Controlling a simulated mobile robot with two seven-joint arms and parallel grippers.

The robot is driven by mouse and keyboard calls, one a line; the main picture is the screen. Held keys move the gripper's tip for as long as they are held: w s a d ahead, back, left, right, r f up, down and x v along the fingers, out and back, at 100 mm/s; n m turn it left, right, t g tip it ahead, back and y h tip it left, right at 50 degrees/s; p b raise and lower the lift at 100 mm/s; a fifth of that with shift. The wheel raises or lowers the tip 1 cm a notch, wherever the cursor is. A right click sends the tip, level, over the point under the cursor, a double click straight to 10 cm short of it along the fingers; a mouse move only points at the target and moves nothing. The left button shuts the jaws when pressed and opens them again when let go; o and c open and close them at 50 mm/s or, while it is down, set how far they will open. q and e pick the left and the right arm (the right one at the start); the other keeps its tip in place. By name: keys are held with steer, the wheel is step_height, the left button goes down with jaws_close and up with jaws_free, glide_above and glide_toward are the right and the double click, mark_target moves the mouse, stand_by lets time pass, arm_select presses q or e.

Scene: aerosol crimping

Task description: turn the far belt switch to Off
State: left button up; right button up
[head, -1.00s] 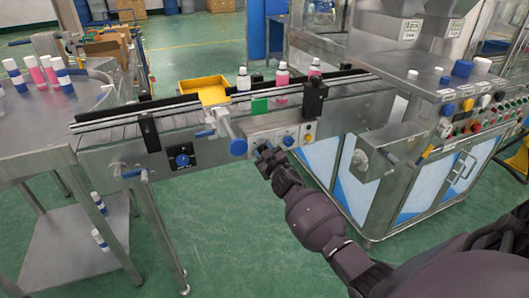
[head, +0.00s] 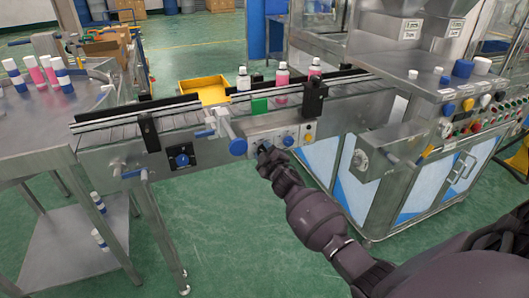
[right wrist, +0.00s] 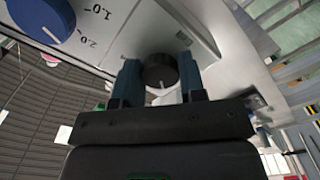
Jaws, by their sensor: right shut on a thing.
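A black rotary switch knob (right wrist: 160,72) with a white pointer mark sits on a light panel in the right wrist view. My right gripper (right wrist: 160,85) has a finger on each side of it and is shut on it. The mark points toward the bottom of the wrist view. In the head view my right gripper (head: 266,150) is at the control box (head: 298,133) on the front of the conveyor and covers the knob. The switch's labels cannot be read. My left gripper is not in view.
A blue dial with scale numbers (right wrist: 42,15) is near the knob. The control box also carries a blue knob (head: 288,141). A blue handle (head: 237,146) sticks out just left of my gripper. Bottles (head: 281,75) stand on the conveyor (head: 350,96) behind. Open floor lies in front.

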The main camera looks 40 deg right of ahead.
steer(key=o, duration=0.9)
steer(key=shift+p+v, duration=0.85)
steer(key=shift+v, duration=4.6)
steer(key=shift+d, duration=0.1)
